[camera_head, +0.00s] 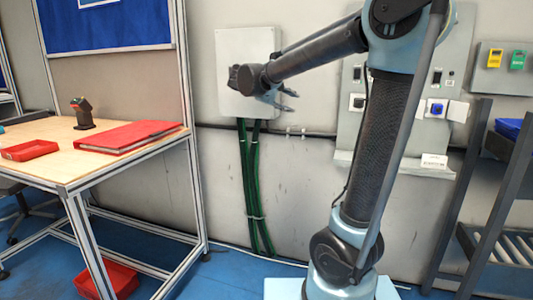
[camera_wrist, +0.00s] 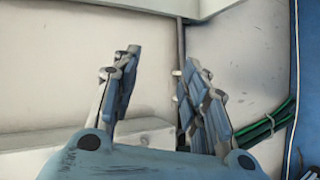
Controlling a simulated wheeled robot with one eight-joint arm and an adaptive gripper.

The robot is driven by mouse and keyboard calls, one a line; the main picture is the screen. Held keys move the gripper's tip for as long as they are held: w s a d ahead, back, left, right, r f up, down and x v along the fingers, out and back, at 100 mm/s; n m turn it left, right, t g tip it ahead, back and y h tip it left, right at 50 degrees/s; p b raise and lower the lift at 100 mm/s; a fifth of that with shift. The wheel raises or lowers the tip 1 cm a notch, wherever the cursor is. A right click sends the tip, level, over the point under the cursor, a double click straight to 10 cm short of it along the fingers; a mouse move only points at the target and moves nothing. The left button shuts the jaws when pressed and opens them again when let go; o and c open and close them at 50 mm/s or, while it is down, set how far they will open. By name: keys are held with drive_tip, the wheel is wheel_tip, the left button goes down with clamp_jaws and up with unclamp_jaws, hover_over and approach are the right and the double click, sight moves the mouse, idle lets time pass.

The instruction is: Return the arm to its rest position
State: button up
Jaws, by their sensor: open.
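My arm stands raised in the head view, with its forearm reaching out to the left. My gripper (camera_head: 283,95) is in the air in front of the grey wall box, well to the right of the table and above its top. In the wrist view the two fingers of my gripper (camera_wrist: 155,90) are spread apart. Nothing is between them, and a pale wall lies behind them. The gripper touches nothing that I can see.
At the left, a wooden table (camera_head: 45,137) bears a scanner (camera_head: 83,113), a red folder (camera_head: 130,136) and a red tray (camera_head: 30,150). A grey wall box (camera_head: 248,50) hangs behind my gripper, with green cables (camera_head: 250,185) below. A dark rack (camera_head: 490,200) stands at the right.

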drive_tip(key=s+d+f+m+g+y, duration=0.2)
drive_tip(key=s+d+f, duration=0.5)
drive_tip(key=s+f, duration=0.15)
drive_tip(key=s+d+f+m+g+y, duration=0.2)
drive_tip(key=s+d+f+g, duration=0.1)
drive_tip(key=s+d+f, duration=0.55)
drive_tip(key=s+a+f+m+y, duration=0.1)
drive_tip(key=s+a+f+y, duration=0.1)
drive_tip(key=s+f, duration=0.5)
drive_tip(key=s+a+f+m+g+y, duration=0.1)
drive_tip(key=s+f+y, duration=0.3)
drive_tip(key=s+f, duration=0.4)
drive_tip(key=shift+s+a+f+m, duration=0.15)
drive_tip(key=shift+s+a+m, duration=0.7)
drive_tip(key=shift+s, duration=0.35)
drive_tip(key=shift+w+f, duration=0.2)
drive_tip(key=shift+w, duration=0.2)
